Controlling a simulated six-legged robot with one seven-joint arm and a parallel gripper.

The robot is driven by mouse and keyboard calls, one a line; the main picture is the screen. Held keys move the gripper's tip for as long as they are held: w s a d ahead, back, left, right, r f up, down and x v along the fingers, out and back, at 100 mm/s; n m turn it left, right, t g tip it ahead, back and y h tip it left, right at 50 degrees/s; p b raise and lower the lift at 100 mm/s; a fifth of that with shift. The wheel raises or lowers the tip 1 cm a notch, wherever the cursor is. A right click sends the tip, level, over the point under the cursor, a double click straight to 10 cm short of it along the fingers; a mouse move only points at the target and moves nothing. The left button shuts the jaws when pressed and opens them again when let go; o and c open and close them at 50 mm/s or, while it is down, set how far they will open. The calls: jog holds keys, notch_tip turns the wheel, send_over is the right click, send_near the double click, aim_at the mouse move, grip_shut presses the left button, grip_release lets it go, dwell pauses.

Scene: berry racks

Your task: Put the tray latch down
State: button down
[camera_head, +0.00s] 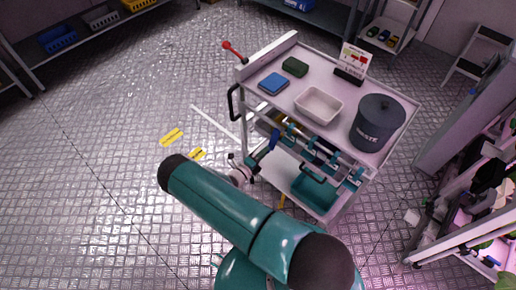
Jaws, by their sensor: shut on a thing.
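A lever with a red knob (228,46) sticks out at the far left corner of a grey cart (318,68). It tilts up and to the left. I cannot tell for sure whether this lever is the tray latch. My teal arm (225,210) crosses the lower middle of the view, in front of the cart. I cannot make out my gripper or its fingertips. Several small teal and blue fittings show along the cart's near side, too small to tell apart.
On the cart's top are a white tray (318,117), a dark lidded bin (380,112), a blue pad (273,84), a green block (295,67) and a small sign (355,57). A teal bin (312,196) sits below. Shelving (470,235) stands at right.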

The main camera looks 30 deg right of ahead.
jog(key=shift+s+d+f+n, duration=0.1)
jog(key=shift+s+d+n, duration=0.1)
jog(key=shift+s+n, duration=0.35)
jog(key=shift+s+d+f+n, duration=0.1)
jog(key=shift+s+d+n, duration=0.1)
jog(key=shift+s+n, duration=0.35)
jog(key=c, duration=1.2)
grip_release()
jog(key=shift+s, duration=0.1)
jog(key=v, duration=1.3)
jog(key=shift+s+a, duration=0.15)
jog(key=shift+a, duration=0.25)
